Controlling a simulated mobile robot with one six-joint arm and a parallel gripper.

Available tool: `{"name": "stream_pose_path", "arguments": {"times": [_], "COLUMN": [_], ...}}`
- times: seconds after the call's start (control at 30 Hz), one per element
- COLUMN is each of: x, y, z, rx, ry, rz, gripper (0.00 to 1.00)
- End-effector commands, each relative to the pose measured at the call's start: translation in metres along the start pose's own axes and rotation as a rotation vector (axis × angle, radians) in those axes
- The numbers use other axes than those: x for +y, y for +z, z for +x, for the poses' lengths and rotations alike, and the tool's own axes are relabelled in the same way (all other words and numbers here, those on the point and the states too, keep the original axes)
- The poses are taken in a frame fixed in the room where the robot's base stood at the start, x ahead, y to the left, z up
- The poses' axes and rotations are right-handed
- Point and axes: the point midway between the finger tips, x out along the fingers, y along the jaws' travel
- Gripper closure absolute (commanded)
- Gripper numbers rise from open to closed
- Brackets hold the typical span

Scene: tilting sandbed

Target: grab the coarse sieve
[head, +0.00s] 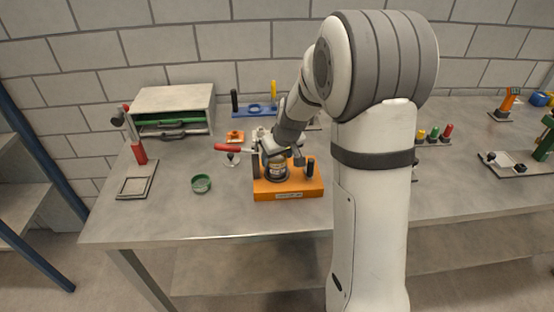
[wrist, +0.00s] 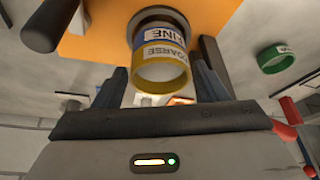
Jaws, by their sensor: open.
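The coarse sieve is a yellow ring labelled COARSE (wrist: 162,72) in the wrist view. It is the nearest ring of a stack, with a blue-banded ring labelled FINE (wrist: 157,38) behind it. My gripper also shows in the wrist view (wrist: 162,82). Its fingers are open, one on each side of the coarse sieve, with a visible gap on the sides. Whether either finger touches the ring is unclear.
A green ring (head: 201,184) lies left of the base; it also shows in the wrist view (wrist: 277,58). A red-handled clamp (head: 232,149) is close by on the left. A dark post (head: 311,167) rises from the base's right. A grey drawer box (head: 173,103) stands behind left.

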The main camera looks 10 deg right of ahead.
Motion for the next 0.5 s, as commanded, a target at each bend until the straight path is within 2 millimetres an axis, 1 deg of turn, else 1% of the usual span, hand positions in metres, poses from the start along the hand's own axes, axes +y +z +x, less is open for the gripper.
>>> {"name": "stream_pose_path", "arguments": {"times": [0.17, 0.2, 0.5], "x": [-0.0001, 0.0, 0.0001], "y": [0.0, 0.0001, 0.0], "z": [0.0004, 0.0004, 0.0001], "rx": [0.0, 0.0, 0.0], "ry": [0.0, 0.0, 0.0], "rz": [0.0, 0.0, 0.001], "gripper": [0.34, 0.35, 0.6]}}
